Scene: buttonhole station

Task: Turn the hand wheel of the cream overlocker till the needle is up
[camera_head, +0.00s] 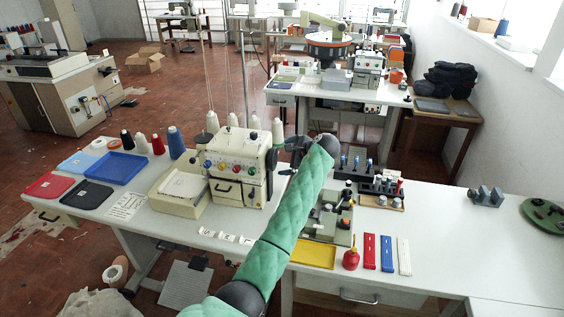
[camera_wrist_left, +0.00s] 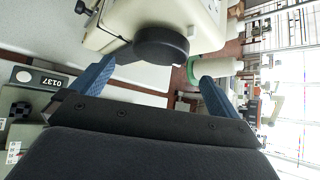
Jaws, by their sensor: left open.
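The cream overlocker (camera_head: 238,165) stands on the white table, with coloured dials on its front. Its dark round hand wheel (camera_wrist_left: 161,47) sticks out of the cream housing in the left wrist view. In the head view the wheel is hard to make out beside my gripper. My left gripper (camera_head: 288,150) is at the machine's right side, open and empty. In the left wrist view its two blue fingers (camera_wrist_left: 158,82) are spread, with the wheel ahead of and between them. I see no clear contact. The needle cannot be made out. My right gripper is not in view.
Thread cones (camera_head: 278,133) stand behind the machine. A grey-green fixture (camera_head: 326,222), a yellow tray (camera_head: 313,254) and a red oil bottle (camera_head: 351,258) lie to the right of my arm. A blue tray (camera_head: 118,167) is at the left. The table's far right is mostly clear.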

